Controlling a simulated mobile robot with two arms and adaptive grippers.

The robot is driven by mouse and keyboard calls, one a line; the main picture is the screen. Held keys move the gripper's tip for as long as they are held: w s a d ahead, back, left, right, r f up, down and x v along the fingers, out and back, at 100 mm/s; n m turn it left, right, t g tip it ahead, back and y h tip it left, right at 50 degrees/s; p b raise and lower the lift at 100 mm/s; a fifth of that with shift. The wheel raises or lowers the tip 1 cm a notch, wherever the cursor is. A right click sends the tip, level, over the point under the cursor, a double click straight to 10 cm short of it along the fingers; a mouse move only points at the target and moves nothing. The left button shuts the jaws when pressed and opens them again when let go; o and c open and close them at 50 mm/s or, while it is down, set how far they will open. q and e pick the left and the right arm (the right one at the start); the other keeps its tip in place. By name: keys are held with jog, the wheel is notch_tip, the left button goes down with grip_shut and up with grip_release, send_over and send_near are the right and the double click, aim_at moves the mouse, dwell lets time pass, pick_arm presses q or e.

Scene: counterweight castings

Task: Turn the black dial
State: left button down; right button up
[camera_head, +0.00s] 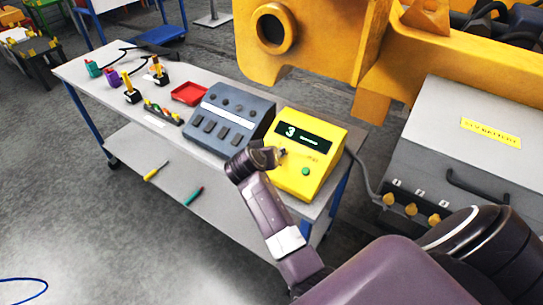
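A yellow box (325,135) with a dark display (304,135) reading 3 and a green button (305,171) stands at the near end of the cart. My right arm comes in from the lower right, and its gripper (281,154) is at the left part of the box's face, below the display. I cannot make out a black dial on this face; the gripper end covers the spot where it reaches. The fingers are too small and dark to tell whether they are open or shut on something. My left gripper is not in view.
A grey box (250,103) with dark round and square controls stands left of the yellow box. A red tray (190,94), joysticks (131,90) and other small parts lie farther along the cart (82,66). A grey cabinet (450,130) and large yellow machine (310,40) stand close by.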

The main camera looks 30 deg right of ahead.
jog(key=shift+m, duration=0.3)
jog(key=o, duration=1.2)
jog(key=shift+c, duration=0.2)
jog(key=shift+r, duration=0.1)
notch_tip(320, 180, up, 10)
jog(key=shift+f, duration=0.2)
